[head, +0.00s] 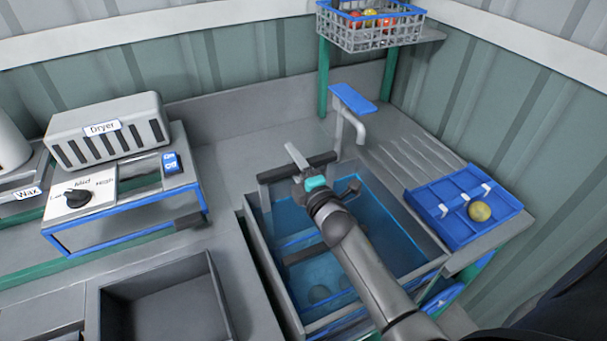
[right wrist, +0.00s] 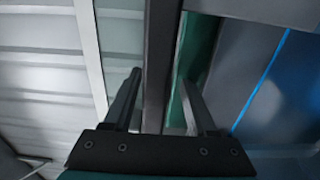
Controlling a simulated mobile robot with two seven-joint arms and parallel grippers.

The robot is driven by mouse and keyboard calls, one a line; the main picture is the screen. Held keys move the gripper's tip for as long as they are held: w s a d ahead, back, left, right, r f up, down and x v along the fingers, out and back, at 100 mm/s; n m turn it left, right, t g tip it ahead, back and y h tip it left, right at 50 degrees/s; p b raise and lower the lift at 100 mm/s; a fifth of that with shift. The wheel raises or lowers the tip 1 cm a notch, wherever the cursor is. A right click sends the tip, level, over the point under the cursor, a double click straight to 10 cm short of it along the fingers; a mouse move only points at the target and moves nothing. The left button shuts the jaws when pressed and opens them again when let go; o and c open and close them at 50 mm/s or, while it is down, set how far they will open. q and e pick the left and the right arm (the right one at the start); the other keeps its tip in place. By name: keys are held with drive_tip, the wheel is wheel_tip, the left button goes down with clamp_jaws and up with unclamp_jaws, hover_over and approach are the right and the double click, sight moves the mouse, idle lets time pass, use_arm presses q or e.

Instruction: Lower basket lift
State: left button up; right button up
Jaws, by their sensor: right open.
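The basket lift shows as a dark horizontal bar (head: 325,158) on a frame at the back of the water-filled wash tank (head: 256,232). Another dark bar (head: 305,253) lies lower in the tank, partly behind my arm. My right gripper (head: 297,157) is at the lift's upper bar, with my arm reaching across the tank. In the right wrist view, my right gripper (right wrist: 160,105) is open and a dark bar (right wrist: 160,50) runs between its two fingers, with gaps on both sides. Whether the fingers touch it I cannot tell. My left gripper is out of view.
A tap with a blue lever (head: 352,98) stands behind the tank. A dryer (head: 110,130) stands at left, an empty grey bin (head: 160,300) in front. A wire basket (head: 365,38) sits on a shelf.

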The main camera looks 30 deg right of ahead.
drive_tip(key=s, duration=1.5)
drive_tip(key=shift+a, duration=0.45)
drive_tip(key=shift+r+p, duration=0.1)
drive_tip(key=shift+p, duration=0.25)
